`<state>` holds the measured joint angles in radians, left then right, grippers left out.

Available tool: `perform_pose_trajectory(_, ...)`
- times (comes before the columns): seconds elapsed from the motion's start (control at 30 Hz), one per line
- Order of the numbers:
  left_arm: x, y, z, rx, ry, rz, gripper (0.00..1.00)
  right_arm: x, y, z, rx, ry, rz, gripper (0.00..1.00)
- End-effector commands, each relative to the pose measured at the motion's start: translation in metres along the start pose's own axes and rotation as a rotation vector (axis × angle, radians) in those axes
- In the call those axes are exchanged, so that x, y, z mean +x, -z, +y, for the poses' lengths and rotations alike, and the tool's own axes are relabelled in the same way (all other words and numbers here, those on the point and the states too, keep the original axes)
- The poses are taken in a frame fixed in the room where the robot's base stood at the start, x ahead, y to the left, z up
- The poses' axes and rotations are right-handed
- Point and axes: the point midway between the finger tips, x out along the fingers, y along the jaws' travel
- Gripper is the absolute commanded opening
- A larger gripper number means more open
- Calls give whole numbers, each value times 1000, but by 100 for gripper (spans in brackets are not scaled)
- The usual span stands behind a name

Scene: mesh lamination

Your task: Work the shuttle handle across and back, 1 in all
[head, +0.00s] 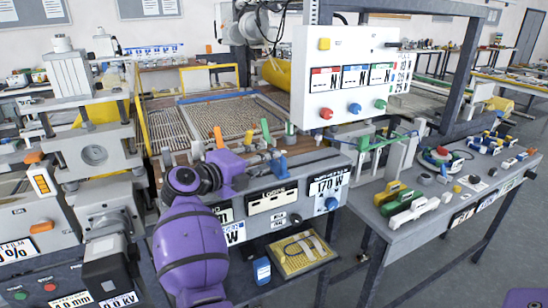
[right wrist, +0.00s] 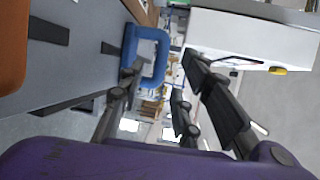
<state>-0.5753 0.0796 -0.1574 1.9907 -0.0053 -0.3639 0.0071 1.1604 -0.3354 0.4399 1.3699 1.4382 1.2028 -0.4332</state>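A blue handle (head: 278,165) stands at the front edge of the machine's bed in the head view. In the right wrist view the blue handle (right wrist: 163,60) is a rounded loop fixed to a grey face. My right gripper (head: 264,157) reaches it from the left. In the right wrist view my right gripper (right wrist: 162,64) has its fingers apart, with one tip at the loop's opening and the other beyond its outer bar. The bar appears to lie between them; contact cannot be told. My left gripper is not in view.
Green (head: 266,132) and orange (head: 249,137) levers stand just behind my right gripper. A white control box (head: 345,75) hangs above right. A grey side table (head: 400,230) with clamps and parts stands right. A press (head: 95,155) stands left.

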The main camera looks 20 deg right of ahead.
Motion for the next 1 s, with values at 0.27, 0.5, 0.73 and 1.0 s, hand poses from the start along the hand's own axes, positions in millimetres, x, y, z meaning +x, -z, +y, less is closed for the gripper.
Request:
perform_pose_trajectory(0.27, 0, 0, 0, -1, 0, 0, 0, -44, 0, 0, -1, 0, 0, 32)
perform_pose_trajectory(0.5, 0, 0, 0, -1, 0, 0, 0, -52, 0, 0, -1, 0, 1, 32)
perform_pose_trajectory(0.73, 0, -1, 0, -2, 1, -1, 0, -49, 2, -1, -2, 4, 5, 32)
perform_pose_trajectory(1.0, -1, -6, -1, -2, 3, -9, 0, 38, 48, -98, 19, 267, 135, 32)
